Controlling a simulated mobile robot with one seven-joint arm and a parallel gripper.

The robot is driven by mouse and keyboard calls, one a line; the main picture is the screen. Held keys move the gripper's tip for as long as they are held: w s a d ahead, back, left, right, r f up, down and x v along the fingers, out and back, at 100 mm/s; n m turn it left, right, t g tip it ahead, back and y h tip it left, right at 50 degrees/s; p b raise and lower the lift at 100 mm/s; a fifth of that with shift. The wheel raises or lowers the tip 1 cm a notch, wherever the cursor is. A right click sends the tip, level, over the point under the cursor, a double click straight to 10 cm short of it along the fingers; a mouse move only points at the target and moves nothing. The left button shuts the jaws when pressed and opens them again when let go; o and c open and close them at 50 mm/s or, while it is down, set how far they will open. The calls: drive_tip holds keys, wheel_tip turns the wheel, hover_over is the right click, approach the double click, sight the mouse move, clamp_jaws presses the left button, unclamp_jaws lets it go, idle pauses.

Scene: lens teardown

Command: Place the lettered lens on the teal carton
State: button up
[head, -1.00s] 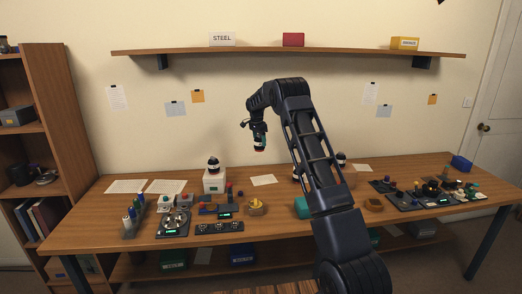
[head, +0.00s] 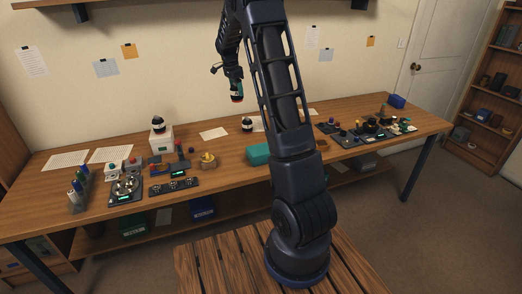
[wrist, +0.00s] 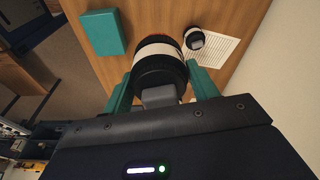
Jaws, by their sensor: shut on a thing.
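My gripper (head: 236,80) is shut on a black lens with a white band (head: 237,91), held in the air above the back of the bench. In the wrist view, the teal fingers of my gripper (wrist: 160,78) are on either side of this held lens (wrist: 158,50). Its lettering cannot be read. The teal carton (head: 259,154) stands on the bench, lower and to the right of the held lens in the head view, partly behind my arm. It also shows in the wrist view (wrist: 104,32), apart from the lens, with its top bare.
A second black-and-white lens (head: 246,124) stands by a paper sheet. A third lens (head: 158,124) stands on a white box (head: 160,143). A round wooden holder (head: 208,161) lies left of the carton. Trays with small parts (head: 365,133) fill the right side.

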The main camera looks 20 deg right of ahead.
drive_tip(key=s+d+m, duration=0.1)
drive_tip(key=s+d, duration=0.2)
drive_tip(key=s, duration=0.5)
drive_tip(key=s+d+m, duration=0.1)
drive_tip(key=s+d, duration=0.3)
drive_tip(key=s, duration=0.4)
hover_over(263, 148)
drive_tip(key=f, duration=1.9)
drive_tip(key=shift+a+f, duration=0.4)
drive_tip(key=shift+s+f, duration=0.15)
drive_tip(key=shift+f, duration=0.3)
drive_tip(key=shift+f, duration=0.2)
clamp_jaws()
drive_tip(key=o, duration=1.3)
unclamp_jaws()
drive_tip(key=shift+f, duration=0.1)
drive_tip(key=shift+o, duration=0.3)
drive_tip(key=shift+r, duration=0.2)
